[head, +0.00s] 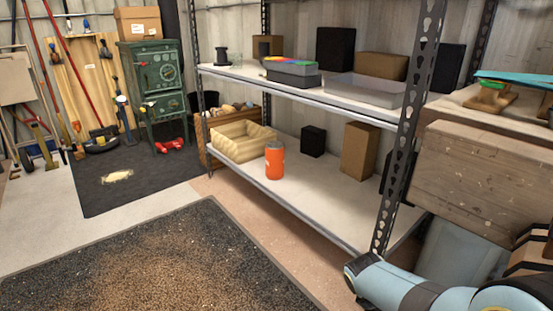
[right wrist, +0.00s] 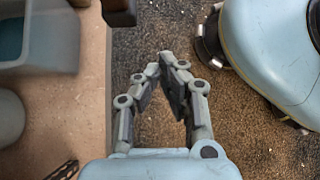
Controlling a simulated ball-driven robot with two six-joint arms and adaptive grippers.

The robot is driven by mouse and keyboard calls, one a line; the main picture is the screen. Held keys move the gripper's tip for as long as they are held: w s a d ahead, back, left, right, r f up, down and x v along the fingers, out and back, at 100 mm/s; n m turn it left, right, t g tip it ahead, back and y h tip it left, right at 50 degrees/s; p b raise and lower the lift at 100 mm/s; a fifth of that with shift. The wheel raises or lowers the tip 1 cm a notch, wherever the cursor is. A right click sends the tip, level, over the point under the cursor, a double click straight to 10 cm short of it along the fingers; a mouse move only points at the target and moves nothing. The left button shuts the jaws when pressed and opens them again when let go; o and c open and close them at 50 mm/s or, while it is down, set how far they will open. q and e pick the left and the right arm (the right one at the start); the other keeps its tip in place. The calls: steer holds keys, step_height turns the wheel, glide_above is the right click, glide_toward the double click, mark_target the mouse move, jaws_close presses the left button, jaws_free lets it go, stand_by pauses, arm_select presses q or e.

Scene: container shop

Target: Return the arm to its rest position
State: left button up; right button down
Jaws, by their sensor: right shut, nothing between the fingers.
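My right gripper (right wrist: 167,62) shows in the right wrist view, with its two grey fingers meeting at the tips. It is shut and empty, above the speckled dark floor mat (right wrist: 150,110). In the head view, light blue links of my right arm (head: 400,285) reach in at the bottom right, in front of the shelf's right end. The right fingers do not show there. My left gripper is in neither view.
A metal rack post (head: 408,130) stands close to my right arm. A wooden cabinet (head: 480,180) is at right. The mat (head: 140,265) at lower left is clear.

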steer(key=s+d+f+m+g, duration=0.15)
steer(key=s+f, duration=0.25)
steer(key=s, duration=0.7)
steer(key=s+d+f+t, duration=0.1)
steer(key=s+d+f, duration=0.25)
steer(key=s, duration=0.65)
steer(key=s+d+m+t+y, duration=0.1)
steer(key=s+m+t+y, duration=0.15)
steer(key=s, duration=0.75)
steer(key=w+a+r+m+t+y, duration=0.1)
steer(key=w+r+m+t, duration=0.15)
steer(key=w, duration=0.25)
steer(key=w+a+r+m+t, duration=0.1)
steer(key=w+a+r+t, duration=0.15)
steer(key=w, duration=0.35)
arm_select(q)
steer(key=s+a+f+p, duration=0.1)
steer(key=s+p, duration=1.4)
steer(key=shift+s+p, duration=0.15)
steer(key=shift+p, duration=0.2)
arm_select(e)
steer(key=s+d+f, duration=0.1)
steer(key=s+d, duration=0.1)
steer(key=s, duration=1.3)
steer(key=shift+s+t, duration=0.35)
steer(key=shift+t, duration=0.05)
